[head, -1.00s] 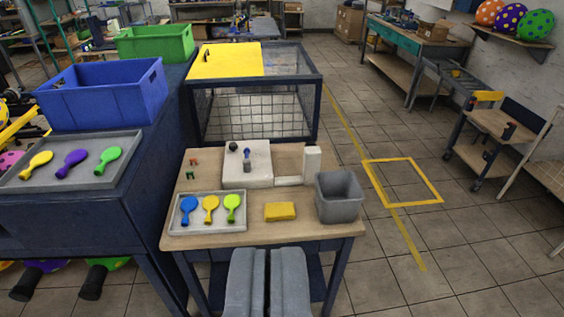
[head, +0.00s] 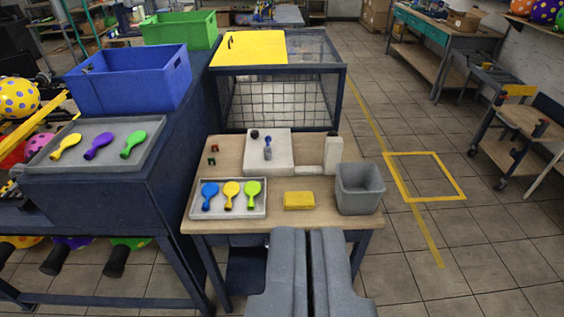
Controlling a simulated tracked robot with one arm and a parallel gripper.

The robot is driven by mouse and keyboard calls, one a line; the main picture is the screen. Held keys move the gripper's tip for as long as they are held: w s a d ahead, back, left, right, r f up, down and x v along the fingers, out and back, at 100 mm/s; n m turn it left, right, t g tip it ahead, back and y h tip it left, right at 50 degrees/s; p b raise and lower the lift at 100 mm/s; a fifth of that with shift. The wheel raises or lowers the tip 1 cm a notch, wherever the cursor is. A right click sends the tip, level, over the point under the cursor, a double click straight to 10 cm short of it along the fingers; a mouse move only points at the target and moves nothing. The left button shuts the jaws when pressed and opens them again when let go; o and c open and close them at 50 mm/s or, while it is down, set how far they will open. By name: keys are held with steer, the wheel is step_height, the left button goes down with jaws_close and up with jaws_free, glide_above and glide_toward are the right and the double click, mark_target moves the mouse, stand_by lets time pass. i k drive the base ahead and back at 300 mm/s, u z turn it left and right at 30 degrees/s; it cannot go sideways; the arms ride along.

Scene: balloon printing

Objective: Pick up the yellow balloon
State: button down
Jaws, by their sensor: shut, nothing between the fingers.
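A flat yellow balloon (head: 231,194) lies in the small grey tray (head: 198,215) on the wooden table, between a blue balloon (head: 210,194) and a yellow-green one (head: 253,193). Another yellow balloon (head: 66,146) lies in the larger grey tray (head: 40,158) on the dark bench at left, beside a purple balloon (head: 99,145) and a green one (head: 133,144). My gripper (head: 311,232) is shut and empty, at the bottom centre, in front of the table's near edge and right of both trays.
On the wooden table (head: 225,150) stand a white machine (head: 267,160), a yellow block (head: 299,200) and a grey bin (head: 360,188). A mesh cage (head: 279,100) is behind. Blue (head: 130,85) and green (head: 178,30) crates are at left.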

mark_target(230, 194)
steer(key=z, duration=0.05)
steer(key=i, duration=1.6)
steer(key=u, duration=0.8)
